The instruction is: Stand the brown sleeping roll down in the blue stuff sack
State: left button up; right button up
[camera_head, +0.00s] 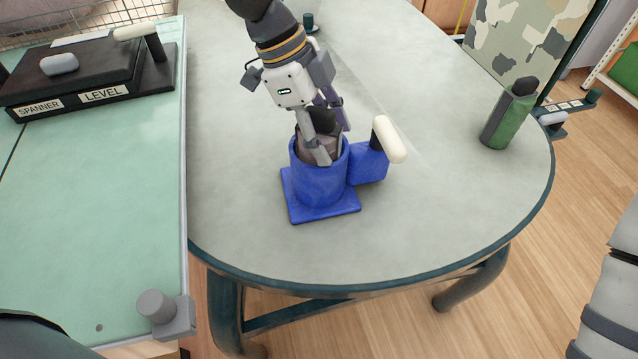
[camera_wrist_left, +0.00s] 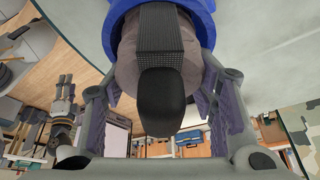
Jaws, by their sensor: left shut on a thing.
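The blue stuff sack (camera_head: 319,185) stands upright on the round table, on a square blue base with a blue block at its right side. The brown sleeping roll (camera_head: 308,146) is upright with its lower part inside the sack's mouth. My left gripper (camera_head: 331,143) comes down from above and is shut on the roll, with its fingertips at the sack's rim. In the left wrist view the roll (camera_wrist_left: 126,52), with a dark strap and black end, lies between the fingers, and the blue rim (camera_wrist_left: 203,12) surrounds its far end. My right gripper (camera_wrist_left: 65,92) shows small at the left there.
A cream-topped black handle (camera_head: 390,140) rises beside the sack's blue block. A green bottle (camera_head: 510,115) stands at the table's right edge. A green-topped bench with a labelled black tool holder (camera_head: 100,80) is at left. The table front is clear.

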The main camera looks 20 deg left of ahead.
pick_arm(q)
jog(key=o, duration=1.5)
jog(key=v, duration=1.2)
